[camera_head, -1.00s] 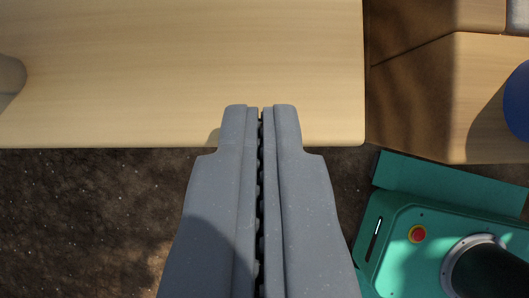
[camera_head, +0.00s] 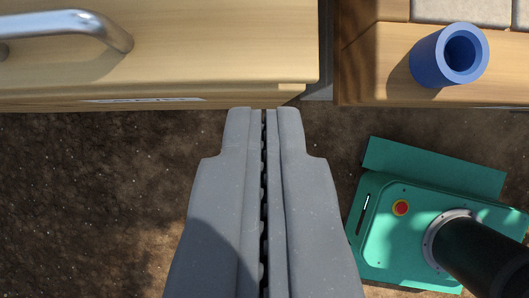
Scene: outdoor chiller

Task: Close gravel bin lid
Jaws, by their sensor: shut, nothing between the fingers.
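The wooden bin lid (camera_head: 220,45) fills the upper left of the view, with a curved metal handle (camera_head: 75,25) on it. Its front edge shows just above a narrow strip of the bin front, where a pale label (camera_head: 150,99) is seen at a steep slant. The lid looks nearly flat from here, but I cannot tell whether it rests fully on the bin. My gripper (camera_head: 264,110) is shut and empty, pointing up the picture. Its tips appear just below the bin's front edge, near its right end; I cannot tell whether they touch.
A blue cup-like cylinder (camera_head: 432,62) stands on a wooden ledge (camera_head: 375,65) at the upper right, with pale slabs (camera_head: 462,10) behind. My green base with a red button is at the lower right. Bare dark soil (camera_head: 90,190) lies at the lower left.

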